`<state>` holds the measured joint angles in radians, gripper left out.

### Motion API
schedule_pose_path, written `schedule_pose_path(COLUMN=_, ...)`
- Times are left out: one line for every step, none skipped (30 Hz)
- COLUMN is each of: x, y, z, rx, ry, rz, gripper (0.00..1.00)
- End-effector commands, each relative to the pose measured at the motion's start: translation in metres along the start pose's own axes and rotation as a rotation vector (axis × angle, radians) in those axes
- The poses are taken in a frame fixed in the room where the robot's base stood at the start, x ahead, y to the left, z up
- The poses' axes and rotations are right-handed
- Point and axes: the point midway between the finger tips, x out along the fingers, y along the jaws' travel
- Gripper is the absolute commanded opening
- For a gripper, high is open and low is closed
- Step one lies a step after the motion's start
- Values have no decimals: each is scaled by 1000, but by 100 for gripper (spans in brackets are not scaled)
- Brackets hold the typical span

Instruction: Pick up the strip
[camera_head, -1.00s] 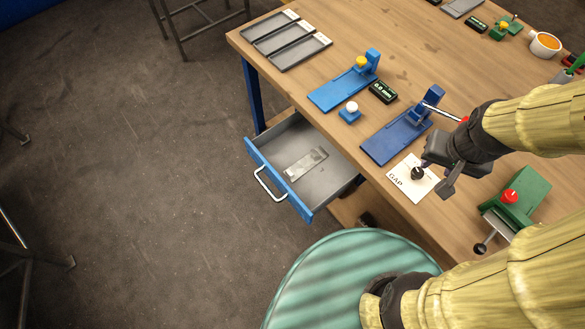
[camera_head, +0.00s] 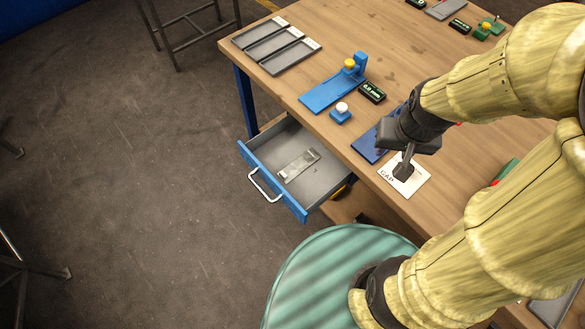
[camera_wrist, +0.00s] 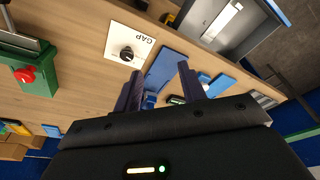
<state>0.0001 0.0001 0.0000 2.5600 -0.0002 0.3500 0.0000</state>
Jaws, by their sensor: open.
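A flat grey metal strip (camera_head: 299,165) lies in the open drawer (camera_head: 272,187) below the table's front edge. In the wrist view the strip (camera_wrist: 221,22) shows inside the drawer at the top right. My gripper (camera_head: 405,166) is open and empty, over the table near the white GAP card (camera_head: 416,186), to the right of the drawer and apart from the strip. In the wrist view its two fingers (camera_wrist: 160,70) are spread, with nothing between them.
A dark blue fixture (camera_head: 366,148) is partly hidden behind my gripper. A blue fixture (camera_head: 330,95), a small block with a white knob (camera_head: 341,113) and grey trays (camera_head: 277,48) stand along the table. A round green-striped top (camera_head: 310,275) is near the drawer.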

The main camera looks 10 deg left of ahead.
Motion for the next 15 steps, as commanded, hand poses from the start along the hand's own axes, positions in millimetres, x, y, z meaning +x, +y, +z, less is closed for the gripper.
schedule_pose_path(x=0, y=-1, z=-1, rx=-4, ry=-2, rz=0, gripper=41)
schedule_pose_path(x=1, y=-2, z=-2, rx=-10, ry=-4, rz=0, gripper=41)
schedule_pose_path(x=3, y=-4, z=-4, rx=-22, ry=-8, rz=0, gripper=41)
schedule_pose_path(x=4, y=-7, z=-6, rx=-35, ry=-14, rz=0, gripper=41)
schedule_pose_path(x=7, y=-10, z=-8, rx=-53, ry=-21, rz=1, gripper=41)
schedule_pose_path(x=10, y=-15, z=-12, rx=-83, ry=-31, rz=1, gripper=41)
schedule_pose_path(x=14, y=-20, z=-16, rx=-108, ry=-41, rz=2, gripper=41)
schedule_pose_path(x=18, y=-27, z=-20, rx=-138, ry=-51, rz=2, gripper=41)
schedule_pose_path(x=24, y=-36, z=-25, rx=-185, ry=-68, rz=1, gripper=41)
schedule_pose_path(x=30, y=-45, z=-30, rx=-221, ry=-80, rz=1, gripper=41)
schedule_pose_path(x=35, y=-54, z=-34, rx=-259, ry=-92, rz=-1, gripper=41)
schedule_pose_path(x=44, y=-67, z=-40, rx=-313, ry=-109, rz=-3, gripper=41)
schedule_pose_path(x=50, y=-78, z=-43, rx=-352, ry=-121, rz=-6, gripper=41)
schedule_pose_path(x=57, y=-88, z=-46, rx=-393, ry=-133, rz=-9, gripper=41)
schedule_pose_path(x=66, y=-103, z=-50, rx=-443, ry=-146, rz=-13, gripper=41)
